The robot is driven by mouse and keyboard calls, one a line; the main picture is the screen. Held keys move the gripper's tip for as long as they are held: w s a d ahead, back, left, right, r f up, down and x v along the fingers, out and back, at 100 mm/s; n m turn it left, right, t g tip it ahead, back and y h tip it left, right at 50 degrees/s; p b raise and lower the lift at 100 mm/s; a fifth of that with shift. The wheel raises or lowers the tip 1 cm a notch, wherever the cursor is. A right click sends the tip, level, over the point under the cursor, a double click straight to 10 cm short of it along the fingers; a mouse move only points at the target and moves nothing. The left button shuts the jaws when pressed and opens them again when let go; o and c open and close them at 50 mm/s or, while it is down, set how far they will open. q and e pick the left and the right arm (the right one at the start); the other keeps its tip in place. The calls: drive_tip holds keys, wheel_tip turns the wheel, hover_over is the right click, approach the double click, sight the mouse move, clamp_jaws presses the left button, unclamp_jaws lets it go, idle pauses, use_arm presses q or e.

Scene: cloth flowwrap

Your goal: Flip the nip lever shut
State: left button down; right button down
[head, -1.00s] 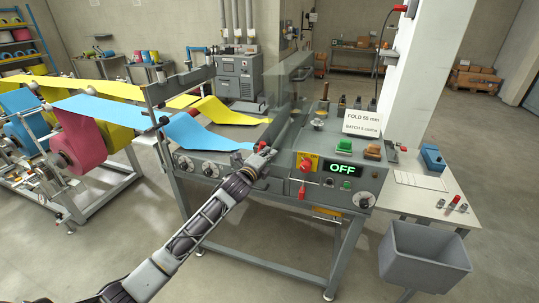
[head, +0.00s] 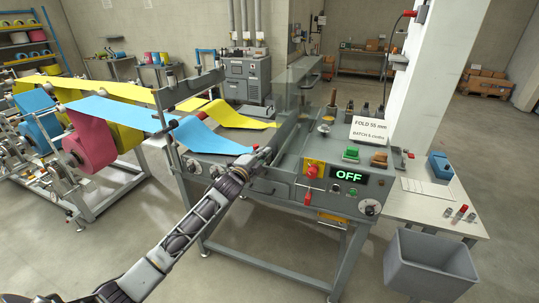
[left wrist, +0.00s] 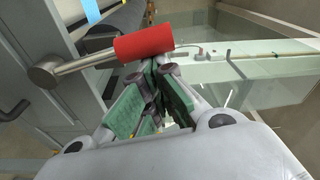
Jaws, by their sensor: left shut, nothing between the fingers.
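The nip lever shows in the left wrist view as a red cylindrical grip (left wrist: 144,46) on a short metal arm (left wrist: 85,66) that runs left to a round pivot. My left gripper (left wrist: 155,112) is shut and empty, its green-padded fingers just below the red grip in that view. Whether they touch the grip I cannot tell. In the head view my left gripper (head: 264,156) is at the front of the machine, by the end of the blue cloth (head: 205,137). The lever is not clear there, apparently hidden by the gripper. My right gripper is not in view.
A clear guard (head: 291,92) stands behind my gripper. A grey bin (head: 428,262) stands at the right front. The floor in front is clear.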

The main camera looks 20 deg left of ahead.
use_arm(q)
drive_tip(key=shift+a+f+n, duration=0.15)
drive_tip(key=shift+a+n, duration=1.75)
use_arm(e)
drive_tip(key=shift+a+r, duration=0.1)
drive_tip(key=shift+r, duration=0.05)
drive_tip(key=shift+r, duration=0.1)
